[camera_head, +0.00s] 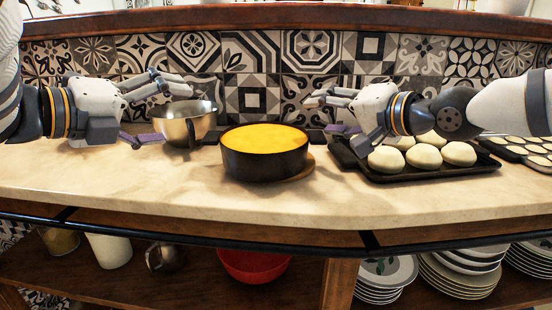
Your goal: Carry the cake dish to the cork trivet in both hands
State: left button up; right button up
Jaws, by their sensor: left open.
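The cake dish is a dark round pan (262,166) filled with yellow cake, upright at the middle of the counter. A brown disc that looks like the cork trivet (311,163) shows at the dish's right edge. The dish seems to cover most of it; I cannot tell how fully it rests there. My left gripper (165,112) is open and empty, left of the dish, above and in front of a metal bowl. My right gripper (328,113) is open and empty, right of the dish, near the bun tray. Neither gripper touches the dish.
The metal bowl (178,131) stands left of the dish. A dark tray of pale buns (385,159) is close on the right, with a muffin tin (531,153) beyond. A tiled wall (250,85) closes the back. The counter front (150,190) is clear.

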jog(key=o, duration=0.8)
jog(key=d, duration=0.7)
